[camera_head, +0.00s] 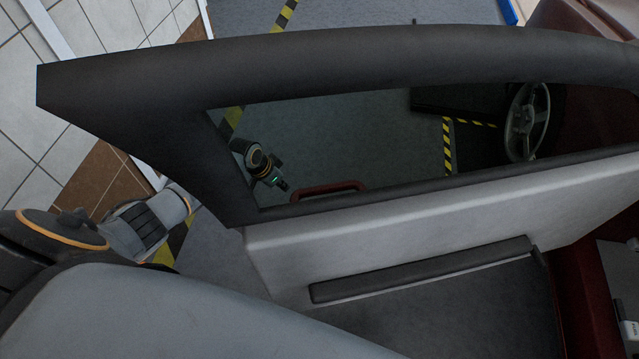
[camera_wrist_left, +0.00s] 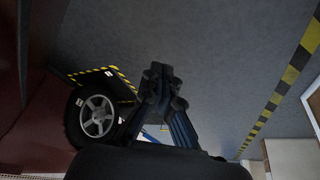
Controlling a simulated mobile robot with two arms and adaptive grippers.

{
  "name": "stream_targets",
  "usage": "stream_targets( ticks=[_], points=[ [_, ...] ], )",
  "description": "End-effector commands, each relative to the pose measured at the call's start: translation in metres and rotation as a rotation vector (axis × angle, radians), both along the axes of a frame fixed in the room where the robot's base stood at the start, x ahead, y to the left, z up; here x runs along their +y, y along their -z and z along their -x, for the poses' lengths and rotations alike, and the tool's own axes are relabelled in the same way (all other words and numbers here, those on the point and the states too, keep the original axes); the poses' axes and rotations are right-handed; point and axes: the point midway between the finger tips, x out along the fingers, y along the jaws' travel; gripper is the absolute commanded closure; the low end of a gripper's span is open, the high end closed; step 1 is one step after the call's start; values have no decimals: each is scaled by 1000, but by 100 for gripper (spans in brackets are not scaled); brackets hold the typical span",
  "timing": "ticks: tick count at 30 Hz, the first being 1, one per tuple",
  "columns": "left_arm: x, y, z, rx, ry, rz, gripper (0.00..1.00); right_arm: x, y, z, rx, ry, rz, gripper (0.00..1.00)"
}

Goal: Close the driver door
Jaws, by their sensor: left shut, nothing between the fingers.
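The driver door (camera_head: 420,210) stands across the head view, its grey inner panel and dark window frame facing me. Floor shows through its window, and the door appears to stand open. A dark armrest (camera_head: 425,268) runs along the panel. A red outer handle (camera_head: 325,188) shows through the glass. My left gripper (camera_head: 278,184) is on the far side of the door, seen through the window, left of the handle and apart from it in the picture. In the left wrist view its fingers (camera_wrist_left: 165,75) are shut and empty, with floor behind them. My right gripper is not in view.
A dark red body surface (camera_wrist_left: 30,110) fills that view's left edge. Yellow-black tape (camera_wrist_left: 290,75) marks the floor. Open grey floor (camera_wrist_left: 220,50) lies beyond the fingers.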

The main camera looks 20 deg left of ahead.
Motion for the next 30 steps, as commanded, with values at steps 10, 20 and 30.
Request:
stream_targets(
  ticks=[10,20,30],
  points=[
    [-87,-232,31,142,567,295,100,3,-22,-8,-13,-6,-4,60],
    [-108,-267,69,213,729,368,100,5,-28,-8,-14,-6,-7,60],
    [-143,-220,78,211,724,368,100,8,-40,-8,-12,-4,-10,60]
  ],
)
